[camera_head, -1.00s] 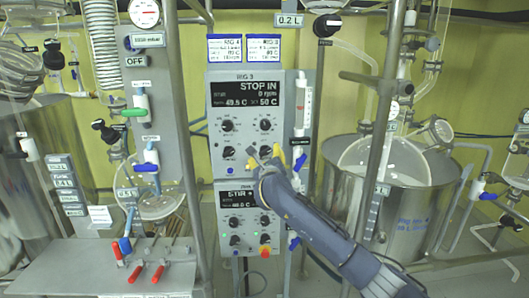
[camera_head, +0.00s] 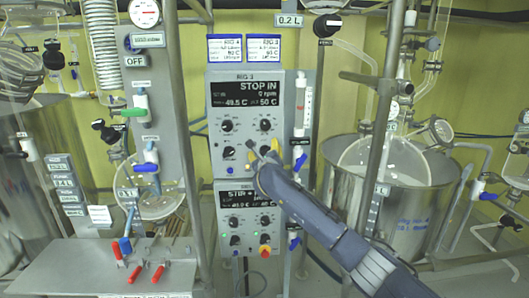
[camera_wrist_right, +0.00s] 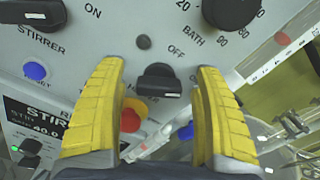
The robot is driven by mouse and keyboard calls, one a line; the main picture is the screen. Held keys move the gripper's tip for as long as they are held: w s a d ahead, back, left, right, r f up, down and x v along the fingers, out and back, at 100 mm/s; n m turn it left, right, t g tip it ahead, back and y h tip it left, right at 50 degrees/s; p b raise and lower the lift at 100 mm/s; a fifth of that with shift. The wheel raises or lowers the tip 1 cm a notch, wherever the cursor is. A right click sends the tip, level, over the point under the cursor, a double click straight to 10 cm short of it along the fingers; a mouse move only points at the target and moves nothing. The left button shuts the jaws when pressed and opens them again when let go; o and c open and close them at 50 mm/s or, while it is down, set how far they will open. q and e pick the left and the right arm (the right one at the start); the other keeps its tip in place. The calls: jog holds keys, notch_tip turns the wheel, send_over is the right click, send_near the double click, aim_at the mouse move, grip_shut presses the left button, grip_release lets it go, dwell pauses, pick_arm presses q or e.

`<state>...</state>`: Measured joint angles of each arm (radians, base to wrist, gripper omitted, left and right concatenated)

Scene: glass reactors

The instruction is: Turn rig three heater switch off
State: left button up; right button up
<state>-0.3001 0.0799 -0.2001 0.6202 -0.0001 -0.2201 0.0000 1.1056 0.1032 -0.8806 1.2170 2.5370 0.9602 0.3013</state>
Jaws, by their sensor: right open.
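The rig three control box (camera_head: 245,88) is grey, labelled RIG 3, and its display reads STOP IN and 0 rpm. My right gripper (camera_head: 264,148) is in front of its lower right corner, covering the switch there in the head view. In the right wrist view, the open yellow fingers (camera_wrist_right: 160,95) stand either side of a black switch knob (camera_wrist_right: 158,78), with gaps on both sides. An OFF label is above and right of the knob. My left gripper is not in view.
The STIRRER knob (camera_wrist_right: 38,12) and BATH knob (camera_wrist_right: 232,10) are above the fingers. A second control box (camera_head: 249,222) with a red button (camera_head: 265,252) sits just below. A metal post (camera_head: 380,130) and steel vessel (camera_head: 410,215) stand to the right.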

jog(key=c, duration=1.2)
jog(key=shift+n, duration=0.4)
jog(key=n, duration=0.5)
jog(key=shift+a+f+n, duration=0.1)
jog(key=shift+a+n, duration=0.05)
jog(key=shift+n, duration=0.15)
jog(key=n, duration=0.5)
jog(key=shift+f, duration=0.1)
jog(key=shift+n, duration=0.4)
jog(key=o, duration=1.2)
jog(key=shift+f, duration=0.1)
jog(key=s, duration=1.2)
jog(key=shift+d, duration=0.3)
